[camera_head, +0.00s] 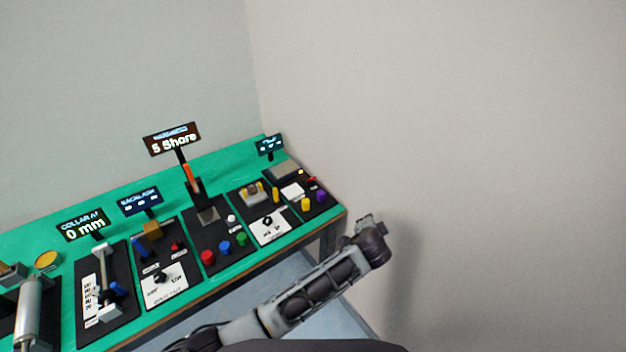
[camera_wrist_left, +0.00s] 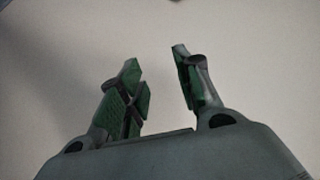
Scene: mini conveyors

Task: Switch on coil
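No label that I can read names the coil, so I cannot tell which control belongs to it. Dark control panels stand in a row on a green bench (camera_head: 225,160). One panel has a red button (camera_head: 207,257), a blue one (camera_head: 225,248) and a green one (camera_head: 241,239). The panel at the right end has yellow (camera_head: 305,204) and purple (camera_head: 318,196) parts. My left gripper (camera_head: 366,222) is right of the bench's right end, apart from it. In the left wrist view its fingers (camera_wrist_left: 157,62) are spread with nothing between them. My right gripper is not in view.
A display (camera_head: 173,140) reading "5 Shore" rises behind the middle panels, and another (camera_head: 84,226) reads "0 mm". The wall (camera_head: 480,130) on the right is bare. The bench's front edge runs close to my arm.

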